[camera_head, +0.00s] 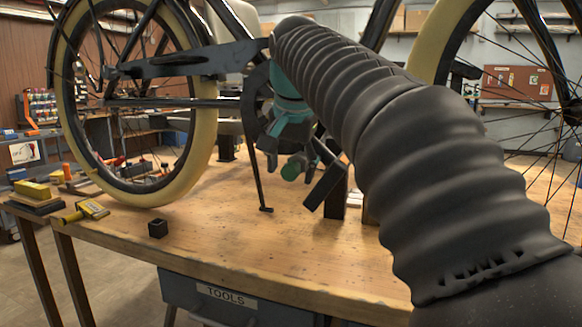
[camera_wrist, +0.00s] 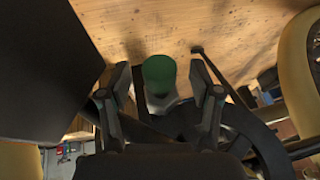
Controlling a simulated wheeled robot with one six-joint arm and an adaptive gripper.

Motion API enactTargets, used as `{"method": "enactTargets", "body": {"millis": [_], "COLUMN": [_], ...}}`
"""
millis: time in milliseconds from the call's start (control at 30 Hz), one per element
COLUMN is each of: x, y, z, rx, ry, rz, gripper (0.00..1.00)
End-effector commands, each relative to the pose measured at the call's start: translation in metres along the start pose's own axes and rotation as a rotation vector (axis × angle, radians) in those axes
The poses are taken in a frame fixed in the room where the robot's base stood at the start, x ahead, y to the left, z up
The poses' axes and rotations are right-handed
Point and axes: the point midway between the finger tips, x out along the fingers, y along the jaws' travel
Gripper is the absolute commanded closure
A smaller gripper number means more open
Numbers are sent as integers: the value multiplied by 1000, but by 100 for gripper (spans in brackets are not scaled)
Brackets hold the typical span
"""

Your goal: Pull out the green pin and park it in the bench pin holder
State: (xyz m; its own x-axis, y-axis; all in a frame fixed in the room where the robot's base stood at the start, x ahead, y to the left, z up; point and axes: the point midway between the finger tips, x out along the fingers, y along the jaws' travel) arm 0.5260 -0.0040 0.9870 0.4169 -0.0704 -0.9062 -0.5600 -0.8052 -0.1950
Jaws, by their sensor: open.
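The green pin (camera_wrist: 158,73) shows in the wrist view as a dark green round cap on a grey piece, between the two fingers of my gripper (camera_wrist: 160,67). A gap shows on each side of the cap, so the fingers are open around it. In the head view, my gripper (camera_head: 296,158) is beside the bike frame above the bench, with the green pin (camera_head: 291,172) between its fingers.
The trike frame's rear wheel (camera_head: 176,187) stands on the left and another wheel (camera_head: 430,55) on the right. A black stand post (camera_head: 333,196) is close to my gripper. A yellow tool (camera_head: 90,209) lies at the bench's left edge. The front bench top (camera_head: 235,240) is clear.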

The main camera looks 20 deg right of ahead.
Motion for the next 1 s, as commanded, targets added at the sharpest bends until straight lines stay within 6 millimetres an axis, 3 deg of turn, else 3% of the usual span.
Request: {"method": "enactTargets", "body": {"millis": [33,200,300,1000], "x": [0,0,0,-5], "y": [0,0,0,0], "z": [0,0,0,19], "rx": [0,0,0,-1], "ry": [0,0,0,1], "rz": [0,0,0,-1], "gripper": [39,81,100,100]}}
